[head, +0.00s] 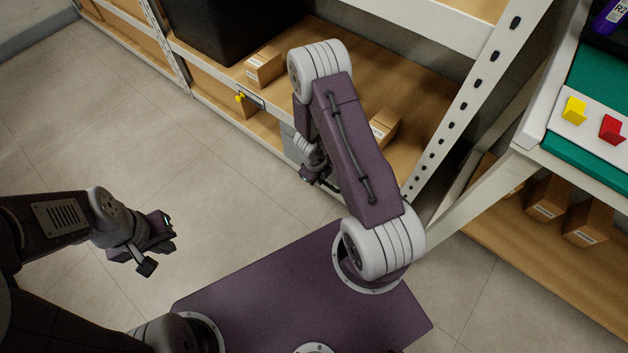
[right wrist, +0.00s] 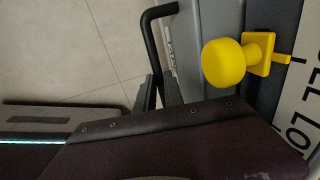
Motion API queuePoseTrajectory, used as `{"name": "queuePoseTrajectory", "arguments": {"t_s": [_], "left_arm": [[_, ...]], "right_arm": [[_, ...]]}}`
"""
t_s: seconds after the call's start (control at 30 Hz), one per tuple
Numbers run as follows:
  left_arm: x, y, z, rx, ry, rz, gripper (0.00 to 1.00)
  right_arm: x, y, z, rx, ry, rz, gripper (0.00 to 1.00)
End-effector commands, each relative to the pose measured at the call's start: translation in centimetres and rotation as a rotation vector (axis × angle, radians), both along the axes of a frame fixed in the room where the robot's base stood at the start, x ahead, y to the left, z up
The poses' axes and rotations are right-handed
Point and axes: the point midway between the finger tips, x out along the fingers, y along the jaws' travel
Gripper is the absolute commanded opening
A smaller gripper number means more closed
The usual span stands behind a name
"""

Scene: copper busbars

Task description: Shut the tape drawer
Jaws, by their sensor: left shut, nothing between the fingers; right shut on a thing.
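The tape drawer (head: 291,146) shows as a grey strip beside the lower shelf, mostly hidden behind my right arm. In the right wrist view its grey panel (right wrist: 203,62) carries a small label, and a black bar handle (right wrist: 152,45) stands off it. My right gripper (head: 318,180) is low at the drawer's front and shut on the handle; the fingertips' contact is mostly hidden. How far the drawer stands out cannot be told. My left gripper (head: 158,246) is shut and empty, over the open floor away from the shelf.
A yellow knob (right wrist: 226,62) sits close beside the panel in the right wrist view. Cartons (head: 265,67) and a black bin (head: 225,25) stand on the shelving. A workbench (head: 580,145) with yellow and red parts is at right. The floor at left is clear.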

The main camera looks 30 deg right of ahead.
Motion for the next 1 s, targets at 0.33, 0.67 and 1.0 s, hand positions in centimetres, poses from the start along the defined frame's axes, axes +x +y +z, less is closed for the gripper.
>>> {"name": "queuePoseTrajectory", "arguments": {"t_s": [0.33,0.67,1.0], "left_arm": [[0.0,0.0,0.3,0.000,0.000,0.000,0.00],[0.0,0.0,0.3,0.000,0.000,0.000,0.00],[0.0,0.0,3.6,0.000,0.000,0.000,0.00]], "right_arm": [[0.4,-0.8,0.0,-0.006,-0.004,0.001,0.00],[0.3,-0.6,0.0,-0.001,-0.002,0.001,0.34],[0.1,-0.1,3.9,-0.001,-0.003,0.002,0.34]]}}
